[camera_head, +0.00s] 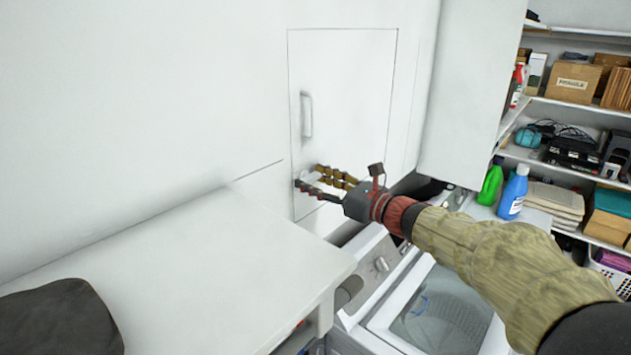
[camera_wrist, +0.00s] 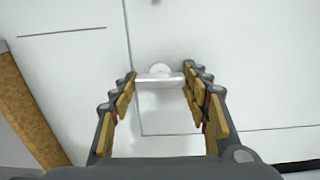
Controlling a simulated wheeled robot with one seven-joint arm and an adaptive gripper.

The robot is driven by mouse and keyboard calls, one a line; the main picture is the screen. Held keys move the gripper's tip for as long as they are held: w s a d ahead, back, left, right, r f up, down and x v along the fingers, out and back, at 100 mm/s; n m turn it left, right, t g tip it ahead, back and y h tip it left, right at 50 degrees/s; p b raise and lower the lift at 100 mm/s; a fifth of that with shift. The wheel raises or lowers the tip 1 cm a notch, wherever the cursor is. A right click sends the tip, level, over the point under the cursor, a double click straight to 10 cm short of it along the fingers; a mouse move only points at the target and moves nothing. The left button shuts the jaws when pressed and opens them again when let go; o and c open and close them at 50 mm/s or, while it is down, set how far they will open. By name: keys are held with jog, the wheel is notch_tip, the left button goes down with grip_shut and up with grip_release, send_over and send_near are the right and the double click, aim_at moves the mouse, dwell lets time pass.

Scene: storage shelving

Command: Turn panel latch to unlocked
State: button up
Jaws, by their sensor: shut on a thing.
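A white panel door (camera_head: 345,90) is set flush in the white wall, with a vertical pull handle (camera_head: 306,115) on its left side. The panel latch (camera_wrist: 160,79) is a small white bar on a round base near the panel's edge. In the wrist view the bar lies crosswise, spanning between my fingers. My gripper (camera_head: 308,178) reaches the lower left of the panel; in the wrist view its two fingers (camera_wrist: 160,74) are shut on the latch, one at each end of the bar. In the head view the fingers mostly hide the latch.
A white counter (camera_head: 210,270) stands in front of the wall, with a dark rounded object (camera_head: 60,318) on it. A washing machine (camera_head: 365,310) sits below my arm. Shelves with boxes (camera_head: 575,82) and bottles (camera_head: 513,193) are at the right.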

jog(key=c, duration=0.4)
jog(key=shift+o, duration=0.2)
jog(key=shift+f+n+b, duration=0.15)
jog(key=shift+n+b, duration=0.15)
jog(key=shift+b, duration=0.4)
jog(key=n+b, duration=1.7)
jog(key=b, duration=0.9)
jog(key=shift+b, duration=0.35)
jog(key=shift+n, duration=0.3)
jog(key=o, duration=1.2)
jog(key=shift+c, duration=0.2)
